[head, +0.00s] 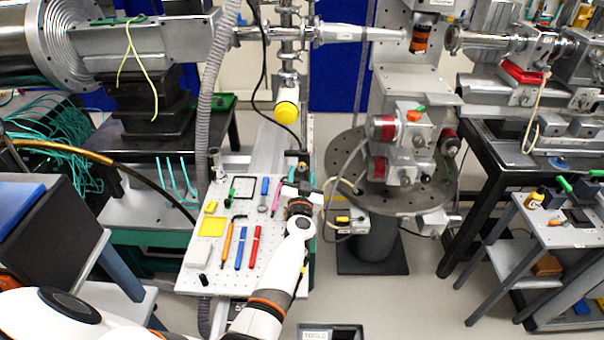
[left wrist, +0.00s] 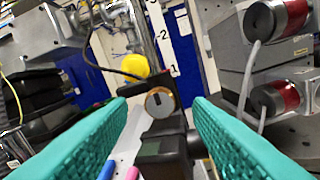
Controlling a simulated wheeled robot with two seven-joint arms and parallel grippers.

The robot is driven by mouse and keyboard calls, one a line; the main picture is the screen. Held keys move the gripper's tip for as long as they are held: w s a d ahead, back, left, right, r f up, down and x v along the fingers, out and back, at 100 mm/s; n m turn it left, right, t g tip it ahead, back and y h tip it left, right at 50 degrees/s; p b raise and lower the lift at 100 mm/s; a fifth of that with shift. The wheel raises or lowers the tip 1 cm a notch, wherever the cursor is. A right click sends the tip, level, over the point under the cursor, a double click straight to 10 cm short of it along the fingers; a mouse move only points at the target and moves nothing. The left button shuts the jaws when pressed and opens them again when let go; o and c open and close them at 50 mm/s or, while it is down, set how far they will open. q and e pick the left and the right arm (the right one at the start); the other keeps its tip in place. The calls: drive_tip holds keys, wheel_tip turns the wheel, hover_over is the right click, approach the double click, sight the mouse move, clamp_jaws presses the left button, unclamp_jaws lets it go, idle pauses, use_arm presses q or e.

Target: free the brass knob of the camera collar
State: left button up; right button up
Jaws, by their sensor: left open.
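The brass knob (left wrist: 160,102) shows in the left wrist view as a round disc with a dark slot, on the front of a black collar block (left wrist: 178,125). My left gripper (left wrist: 160,112) is open, its green ribbed fingers to either side of the knob in the picture. I see no finger touching the knob; how far it lies beyond the fingertips is hard to tell. In the head view my left gripper (head: 299,195) is above the right edge of the perforated board, close to the dark collar parts, and the knob itself is hidden. My right gripper is not in view.
The perforated board (head: 215,265) carries pens, tools and small blocks left of my arm. A yellow-capped cylinder (head: 287,112) is behind the collar. Red-ended motors (head: 382,128) and a round plate (head: 440,190) stand close on the right, with loose cables between.

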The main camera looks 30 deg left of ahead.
sight(302, 168)
use_arm(q)
drive_tip(key=b+x, duration=0.1)
drive_tip(key=x, duration=0.2)
drive_tip(key=shift+f, duration=0.2)
drive_tip(key=shift+w+a+r+b, duration=0.1)
drive_tip(key=shift+w+a+b, duration=0.05)
drive_tip(key=shift+w+b, duration=0.2)
drive_tip(key=shift+w+a+r, duration=0.1)
drive_tip(key=shift+w, duration=0.05)
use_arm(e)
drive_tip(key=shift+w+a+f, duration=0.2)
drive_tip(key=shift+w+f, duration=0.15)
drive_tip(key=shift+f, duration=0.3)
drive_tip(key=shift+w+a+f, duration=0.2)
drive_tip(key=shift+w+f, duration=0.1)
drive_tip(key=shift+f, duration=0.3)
use_arm(q)
drive_tip(key=shift+c, duration=0.6)
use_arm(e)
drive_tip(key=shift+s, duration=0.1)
use_arm(q)
drive_tip(key=c, duration=0.9)
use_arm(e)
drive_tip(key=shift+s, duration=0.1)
